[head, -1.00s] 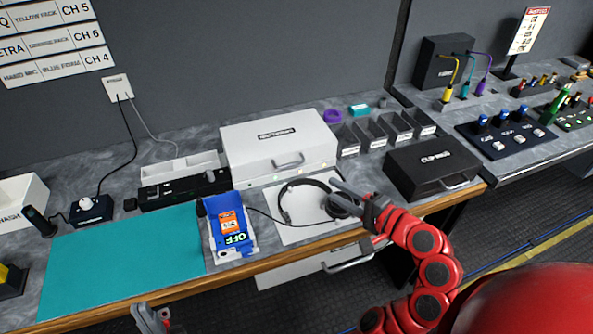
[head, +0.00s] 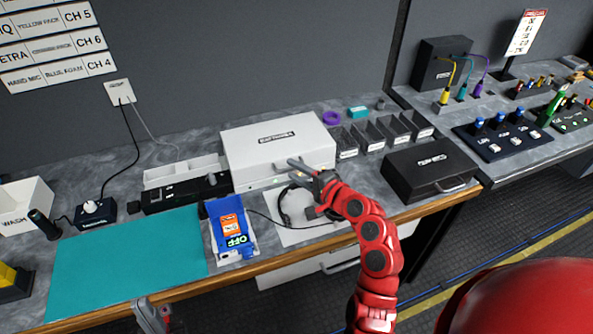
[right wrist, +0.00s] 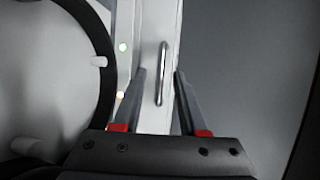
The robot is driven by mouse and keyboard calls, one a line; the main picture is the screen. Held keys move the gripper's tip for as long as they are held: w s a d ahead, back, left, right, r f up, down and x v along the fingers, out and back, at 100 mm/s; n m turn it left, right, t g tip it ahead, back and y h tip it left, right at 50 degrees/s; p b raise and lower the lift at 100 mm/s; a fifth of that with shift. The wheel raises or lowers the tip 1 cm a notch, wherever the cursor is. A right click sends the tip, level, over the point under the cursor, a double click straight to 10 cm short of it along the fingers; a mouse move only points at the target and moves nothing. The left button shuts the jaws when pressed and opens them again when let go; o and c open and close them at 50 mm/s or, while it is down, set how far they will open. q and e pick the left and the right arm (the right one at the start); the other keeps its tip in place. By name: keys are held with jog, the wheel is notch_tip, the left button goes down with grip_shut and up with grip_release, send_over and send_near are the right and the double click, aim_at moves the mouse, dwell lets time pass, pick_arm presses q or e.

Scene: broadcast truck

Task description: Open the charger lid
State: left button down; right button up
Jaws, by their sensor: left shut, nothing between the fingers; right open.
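The charger (head: 240,147) is a white box with a dark label on its lid, standing at the back middle of the bench. Its lid (head: 300,128) is down. The right wrist view shows the charger's front edge with a metal bar handle (right wrist: 162,60), plus a green light and an amber light. My right gripper (head: 293,168) is open at the charger's front. In the wrist view its fingers (right wrist: 160,73) lie either side of the handle; I cannot tell whether they touch it. My left gripper (head: 153,316) is shut and empty at the bottom edge, far from the charger.
A headset (head: 284,208) lies on a pale sheet before the charger, partly under my right arm. A blue tray (head: 246,218) marked OFF sits left of it. A black case (head: 430,168) stands right, small open bins (head: 372,133) behind it. The teal mat (head: 120,255) is clear.

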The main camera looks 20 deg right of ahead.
jog(key=shift+c, duration=0.4)
grip_shut()
dwell(0.9)
